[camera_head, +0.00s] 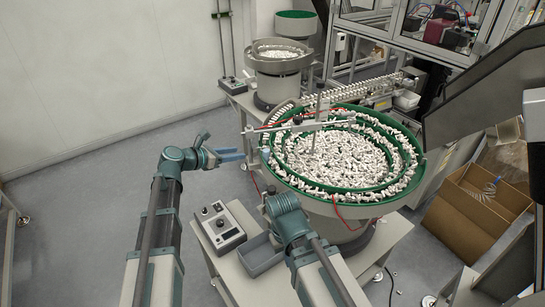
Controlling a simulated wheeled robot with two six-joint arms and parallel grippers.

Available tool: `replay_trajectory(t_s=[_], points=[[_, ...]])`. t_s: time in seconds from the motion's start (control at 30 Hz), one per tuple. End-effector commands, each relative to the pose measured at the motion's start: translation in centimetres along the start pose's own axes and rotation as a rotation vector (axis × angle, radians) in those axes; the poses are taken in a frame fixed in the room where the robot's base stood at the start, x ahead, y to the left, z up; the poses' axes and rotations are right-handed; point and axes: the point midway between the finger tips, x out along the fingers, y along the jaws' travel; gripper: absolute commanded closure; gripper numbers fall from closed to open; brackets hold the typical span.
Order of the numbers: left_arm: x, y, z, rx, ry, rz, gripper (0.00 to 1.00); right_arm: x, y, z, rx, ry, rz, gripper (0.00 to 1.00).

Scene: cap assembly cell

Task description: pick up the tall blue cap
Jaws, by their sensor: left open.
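I cannot make out a tall blue cap in this view. My left gripper (242,154) has blue-grey fingers and is open, with nothing visible between them. It is in the air to the left of the large green-lined bowl feeder (378,190), pointing right toward its rim. The bowl holds a dense heap of small white pieces (335,155), too small to tell apart. My right arm reaches up in front of the bowl's lower left side, and its gripper fingers are not visible.
A grey control box (217,226) and an empty-looking grey tray (262,254) sit on the stand below my arms. A smaller bowl feeder (279,62) stands behind. Cardboard boxes (466,218) are on the right. Open floor lies at left.

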Motion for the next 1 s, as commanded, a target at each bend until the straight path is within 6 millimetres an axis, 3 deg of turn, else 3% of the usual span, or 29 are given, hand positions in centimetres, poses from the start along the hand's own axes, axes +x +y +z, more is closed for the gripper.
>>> replay_trajectory(t_s=[0.33,0.5,0.77,1.0], points=[[6.6,0.1,-0.4,0.005,0.002,-0.003,0.57,2.8,-0.3,-0.2,0.001,0.0,0.0,1.0],[7.9,0.0,-0.2,0.004,0.002,-0.003,0.57,3.2,-0.3,-0.2,0.001,0.0,0.0,1.0],[8.3,-0.1,-0.2,0.004,0.002,-0.002,0.57,3.3,-0.3,-0.2,0.001,0.0,0.0,1.0],[11.0,0.2,-1.0,0.006,0.002,-0.003,0.57,5.1,-0.5,-0.3,0.002,0.0,0.0,1.0]])
